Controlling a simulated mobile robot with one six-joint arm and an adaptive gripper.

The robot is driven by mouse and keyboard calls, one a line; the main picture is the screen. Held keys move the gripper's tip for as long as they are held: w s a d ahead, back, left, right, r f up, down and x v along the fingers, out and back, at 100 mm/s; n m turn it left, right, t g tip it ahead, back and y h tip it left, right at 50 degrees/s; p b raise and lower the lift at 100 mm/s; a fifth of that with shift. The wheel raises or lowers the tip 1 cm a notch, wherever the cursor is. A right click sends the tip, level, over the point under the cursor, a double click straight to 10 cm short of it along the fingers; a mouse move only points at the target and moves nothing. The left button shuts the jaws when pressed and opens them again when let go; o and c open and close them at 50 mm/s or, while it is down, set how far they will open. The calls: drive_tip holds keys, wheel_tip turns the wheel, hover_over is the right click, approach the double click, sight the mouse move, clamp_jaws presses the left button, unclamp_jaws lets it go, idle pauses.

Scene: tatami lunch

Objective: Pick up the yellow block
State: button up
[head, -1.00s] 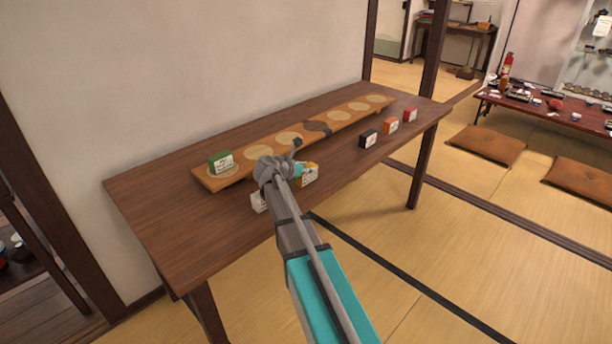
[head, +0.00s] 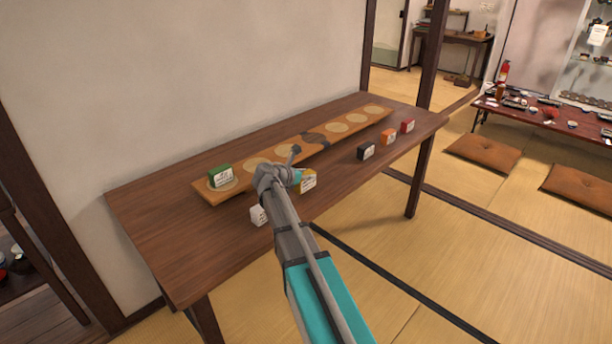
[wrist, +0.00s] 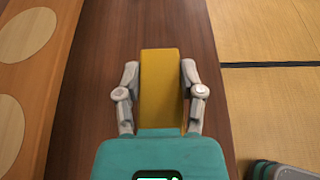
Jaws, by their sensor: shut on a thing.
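The yellow block (wrist: 161,85) is between the two fingers of my gripper (wrist: 160,80) in the wrist view, with a finger against each side. My gripper is shut on it. In the head view the yellow block (head: 308,181) shows its labelled face just right of my gripper (head: 293,177), over the dark wooden table (head: 160,230). My wrist hides part of the block there. I cannot tell whether its underside touches the table.
A long board (head: 317,141) with round pale discs lies along the table, a green block (head: 220,176) on its near end. A white block (head: 258,215) stands left of my arm. Black (head: 366,151), orange (head: 388,136) and red (head: 407,126) blocks stand at the right.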

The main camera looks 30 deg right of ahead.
drive_tip(key=s+a+r+p, duration=0.4)
drive_tip(key=s+r+p, duration=0.5)
drive_tip(key=s, duration=0.4)
drive_tip(key=shift+s+a+r+p, duration=0.2)
drive_tip(key=shift+r+p, duration=0.2)
drive_tip(key=shift+r, duration=0.4)
